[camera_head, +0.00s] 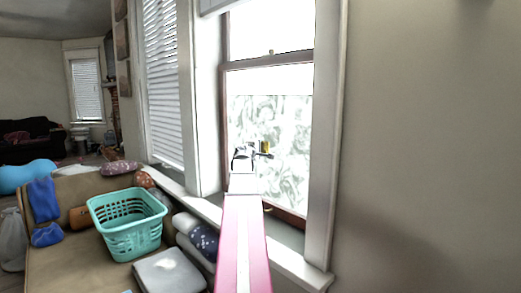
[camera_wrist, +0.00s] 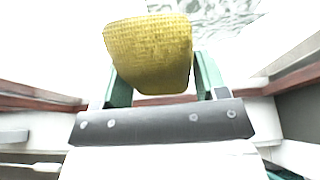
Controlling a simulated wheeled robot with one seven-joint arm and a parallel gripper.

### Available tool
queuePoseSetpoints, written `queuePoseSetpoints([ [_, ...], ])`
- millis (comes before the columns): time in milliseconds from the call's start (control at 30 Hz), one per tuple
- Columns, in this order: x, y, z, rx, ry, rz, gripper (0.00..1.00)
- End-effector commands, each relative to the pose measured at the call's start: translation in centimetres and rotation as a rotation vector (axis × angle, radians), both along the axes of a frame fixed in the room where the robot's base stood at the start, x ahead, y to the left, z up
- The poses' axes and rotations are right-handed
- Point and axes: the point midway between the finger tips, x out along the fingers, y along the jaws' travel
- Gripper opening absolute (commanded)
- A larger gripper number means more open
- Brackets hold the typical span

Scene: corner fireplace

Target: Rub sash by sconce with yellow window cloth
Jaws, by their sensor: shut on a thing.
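The yellow window cloth (camera_wrist: 150,45) is a textured pad between the two green fingers of my gripper (camera_wrist: 163,82) in the wrist view. My gripper is shut on it. In the head view the cloth is a small yellow patch (camera_head: 266,146) at my gripper (camera_head: 262,153), in front of the lower window sash (camera_head: 270,125). The sash has a brown frame and swirl-patterned glass. I cannot tell whether the cloth touches the glass. No sconce shows clearly; a dark shape (camera_head: 477,2) is cut off at the top right.
A teal laundry basket (camera_head: 128,222) stands on the tan couch (camera_head: 62,268) at lower left, with cushions and a grey-white box (camera_head: 169,271) nearby. A white sill (camera_head: 290,262) and casing (camera_head: 325,130) border the window. Bare wall (camera_head: 430,150) fills the right.

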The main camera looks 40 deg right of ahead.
Motion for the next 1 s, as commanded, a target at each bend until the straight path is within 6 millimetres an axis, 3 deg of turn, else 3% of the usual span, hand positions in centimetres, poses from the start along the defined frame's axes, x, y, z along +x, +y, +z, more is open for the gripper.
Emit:
queuePoseSetpoints([
  [333,2.5,0.4,0.0,0.0,0.0,0.0,0.47],
  [1000,2.1,0.1,2.2,0.0,0.0,-0.001,0.47],
])
